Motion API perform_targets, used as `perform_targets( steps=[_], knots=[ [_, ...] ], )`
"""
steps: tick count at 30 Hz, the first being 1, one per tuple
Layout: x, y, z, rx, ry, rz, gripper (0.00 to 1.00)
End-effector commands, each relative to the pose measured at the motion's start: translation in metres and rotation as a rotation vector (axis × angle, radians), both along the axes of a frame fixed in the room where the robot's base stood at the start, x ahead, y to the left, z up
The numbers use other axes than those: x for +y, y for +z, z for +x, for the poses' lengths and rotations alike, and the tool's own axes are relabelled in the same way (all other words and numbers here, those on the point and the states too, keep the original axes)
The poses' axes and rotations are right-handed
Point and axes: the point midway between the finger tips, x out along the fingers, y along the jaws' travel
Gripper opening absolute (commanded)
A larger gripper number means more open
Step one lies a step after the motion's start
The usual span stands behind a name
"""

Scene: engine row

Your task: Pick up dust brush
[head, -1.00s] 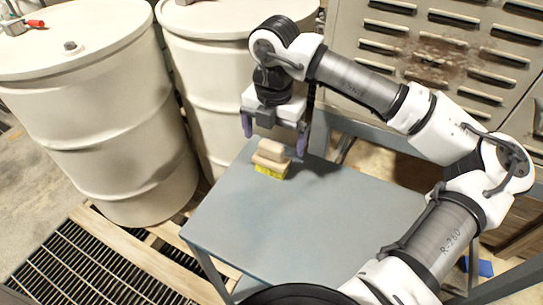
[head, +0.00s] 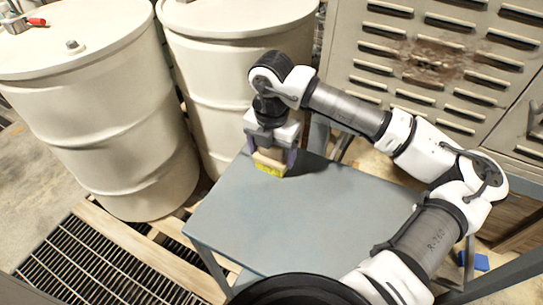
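The dust brush (head: 269,165) sits near the far edge of the grey table (head: 290,222). It has a tan wooden handle block on top and yellow bristles below, resting on the tabletop. My gripper (head: 272,155) is lowered over the brush from above. Its purple fingers are apart, one on the left and one on the right of the handle. I cannot tell whether the fingers touch the handle. The top of the handle is partly hidden by the gripper body.
Two large cream drums (head: 110,105) (head: 225,75) stand behind and left of the table. A louvred metal cabinet (head: 430,65) stands behind right. A wooden pallet (head: 135,250) and floor grating (head: 70,265) lie at lower left. The rest of the tabletop is clear.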

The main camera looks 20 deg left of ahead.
Motion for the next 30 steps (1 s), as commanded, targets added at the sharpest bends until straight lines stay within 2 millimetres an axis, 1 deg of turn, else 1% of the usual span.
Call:
perform_targets(
  steps=[1,3,4,12,17,20,23,26,30],
  knots=[
    [0.0,0.0,0.0,0.0,0.0,0.0,0.63],
    [0.0,0.0,0.0,0.0,0.0,0.0,0.54],
    [0.0,0.0,0.0,0.0,0.0,0.0,0.51],
    [0.0,0.002,0.0,-0.001,0.0,0.0,0.51],
    [0.0,0.011,0.001,-0.003,-0.001,-0.002,0.51],
    [0.0,0.024,0.001,-0.004,-0.001,-0.001,0.51],
    [0.0,0.044,0.002,-0.006,-0.002,-0.002,0.51],
    [0.0,0.07,0.001,-0.007,-0.002,-0.001,0.51],
    [0.0,0.11,0.001,-0.006,-0.003,-0.001,0.51]
  ],
)
